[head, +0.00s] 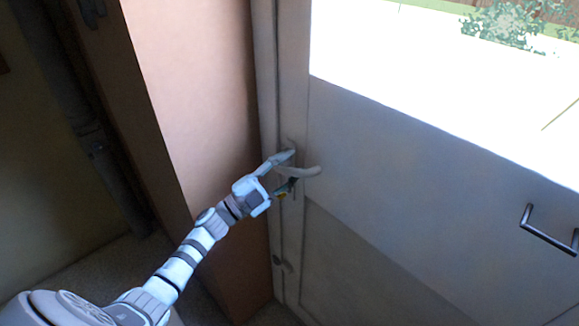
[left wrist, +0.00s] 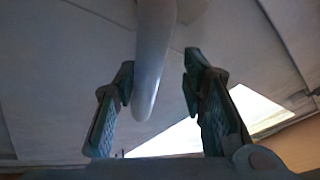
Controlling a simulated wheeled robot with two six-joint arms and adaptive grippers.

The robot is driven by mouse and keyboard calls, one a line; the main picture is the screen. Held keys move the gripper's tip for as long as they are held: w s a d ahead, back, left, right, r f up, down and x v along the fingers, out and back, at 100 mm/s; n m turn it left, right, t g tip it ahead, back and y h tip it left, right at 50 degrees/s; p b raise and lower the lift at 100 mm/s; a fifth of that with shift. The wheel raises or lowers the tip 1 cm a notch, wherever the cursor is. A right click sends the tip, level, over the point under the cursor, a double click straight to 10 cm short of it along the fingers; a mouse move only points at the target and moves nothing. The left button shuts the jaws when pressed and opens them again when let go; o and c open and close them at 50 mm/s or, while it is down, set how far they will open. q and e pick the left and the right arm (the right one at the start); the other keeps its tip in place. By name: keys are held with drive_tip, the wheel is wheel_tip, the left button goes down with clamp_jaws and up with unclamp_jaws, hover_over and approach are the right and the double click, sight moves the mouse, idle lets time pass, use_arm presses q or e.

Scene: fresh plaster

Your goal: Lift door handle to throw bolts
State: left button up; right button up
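The pale lever door handle (head: 308,172) sits on the left edge of the light grey door (head: 400,150) and points right. My left gripper (head: 286,172) is at the handle, near its plate, with its fingers on either side of the lever in the picture. In the left wrist view the handle (left wrist: 152,60) comes down from the top between the two dark fingers of my left gripper (left wrist: 158,68). The fingers are open, with a gap visible on the right of the handle. Whether the left finger touches the handle I cannot tell. My right gripper is not in view.
A metal bar pull (head: 548,238) is on the door at the right. A bright glazed opening fills the door's upper part. A pinkish wall end (head: 190,90) stands left of the frame, close to my left arm. A dark pipe runs down at the far left.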

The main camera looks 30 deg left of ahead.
use_arm(q)
drive_tip(key=v, duration=1.2)
drive_tip(key=shift+a, duration=0.1)
